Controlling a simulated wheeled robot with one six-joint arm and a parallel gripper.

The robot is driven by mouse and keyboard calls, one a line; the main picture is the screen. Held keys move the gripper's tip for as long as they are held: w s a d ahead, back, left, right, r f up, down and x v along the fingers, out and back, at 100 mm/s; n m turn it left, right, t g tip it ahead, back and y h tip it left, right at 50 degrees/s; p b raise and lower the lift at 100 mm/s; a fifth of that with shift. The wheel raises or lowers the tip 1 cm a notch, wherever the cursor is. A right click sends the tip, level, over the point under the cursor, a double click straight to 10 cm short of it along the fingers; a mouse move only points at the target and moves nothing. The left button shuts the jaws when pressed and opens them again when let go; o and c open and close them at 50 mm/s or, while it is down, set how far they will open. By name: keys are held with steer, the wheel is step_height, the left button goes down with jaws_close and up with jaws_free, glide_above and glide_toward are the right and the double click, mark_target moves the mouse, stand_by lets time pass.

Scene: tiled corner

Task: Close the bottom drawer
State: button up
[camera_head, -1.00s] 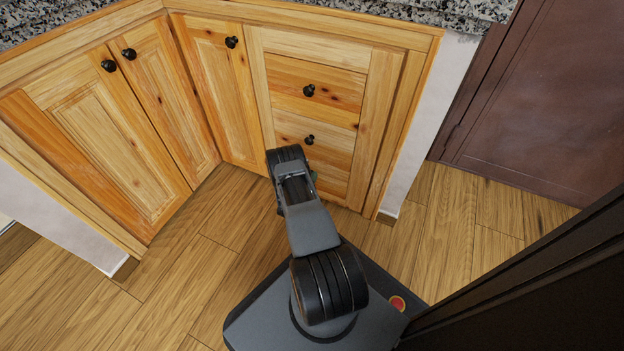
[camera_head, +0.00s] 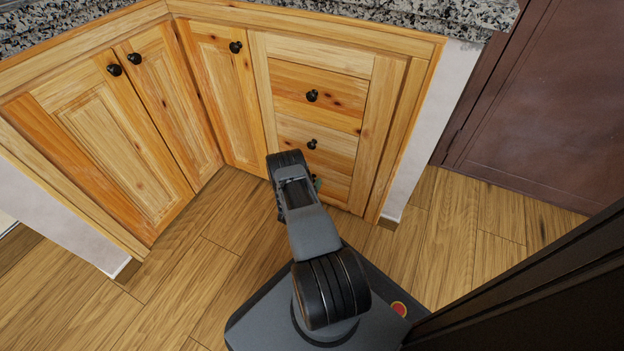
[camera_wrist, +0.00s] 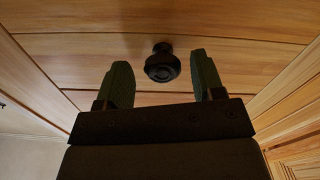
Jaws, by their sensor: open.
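The bottom drawer (camera_head: 335,186) is the lowest front in the wooden drawer stack, below two drawers with black knobs. My arm hides much of it, including its knob, and I cannot tell from the head view how far it stands out. My gripper (camera_wrist: 159,60) is open, with its two dark green fingers pointing at a wooden front in the wrist view. A black round knob (camera_wrist: 162,67) shows between the fingers, apart from both. In the head view, my gripper is mostly hidden behind my own wrist.
The middle drawer's knob (camera_head: 311,144) and the top drawer's knob (camera_head: 312,95) are above my wrist. Cabinet doors (camera_head: 105,135) fill the corner to the left. A dark red-brown panel (camera_head: 545,110) stands at right. Wooden floor (camera_head: 215,245) is clear left of my base.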

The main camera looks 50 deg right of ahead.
steer(key=p+v, duration=0.3)
steer(key=v, duration=0.9)
steer(key=shift+p, duration=0.3)
steer(key=shift+w+a+r, duration=0.15)
